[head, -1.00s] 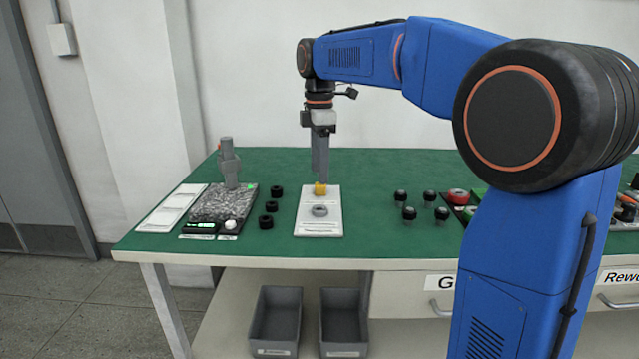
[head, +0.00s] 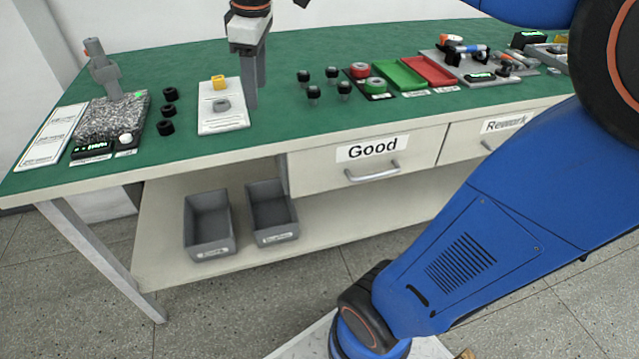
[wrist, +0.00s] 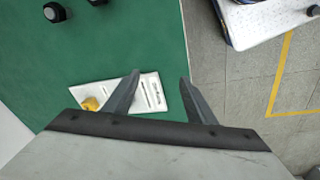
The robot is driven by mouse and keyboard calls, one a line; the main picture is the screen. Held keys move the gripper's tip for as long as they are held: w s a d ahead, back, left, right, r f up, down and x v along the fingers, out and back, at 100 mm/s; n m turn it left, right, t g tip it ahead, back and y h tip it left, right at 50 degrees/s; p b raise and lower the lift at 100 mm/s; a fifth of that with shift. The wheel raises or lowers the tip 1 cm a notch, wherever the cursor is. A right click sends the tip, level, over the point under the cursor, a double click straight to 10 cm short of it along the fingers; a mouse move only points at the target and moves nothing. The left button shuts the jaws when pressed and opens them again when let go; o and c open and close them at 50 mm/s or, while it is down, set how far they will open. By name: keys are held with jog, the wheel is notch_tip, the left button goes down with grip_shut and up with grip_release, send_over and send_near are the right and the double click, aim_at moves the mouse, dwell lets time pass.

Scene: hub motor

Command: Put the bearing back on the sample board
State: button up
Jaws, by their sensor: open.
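The sample board, a white plate (head: 228,123), lies on the green bench top in the head view. A grey ring (head: 221,105) that looks like the bearing rests on it. A yellow piece (head: 218,82) stands on the board behind the ring. My gripper (head: 252,104) is just right of the board, fingers pointing down; height above the bench is hard to tell. That view shows part of the board (wrist: 150,90) and the yellow piece (wrist: 90,103); the ring is not visible there.
Several black-capped pieces (head: 313,92) stand right of my gripper. Black rings (head: 165,127) and a granite block (head: 115,120) lie left of the board. Green (head: 400,74) and red (head: 432,70) trays are farther right. Two grey bins (head: 208,222) sit on the lower shelf.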

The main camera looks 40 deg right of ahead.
jog(key=s+d+f+m+t, duration=0.2)
jog(key=s+f+m, duration=0.8)
jog(key=s+f, duration=0.6)
jog(key=s+d, duration=0.1)
jog(key=s, duration=0.1)
jog(key=shift+s+t, duration=0.3)
jog(key=shift+t, duration=0.1)
jog(key=shift+r, duration=0.1)
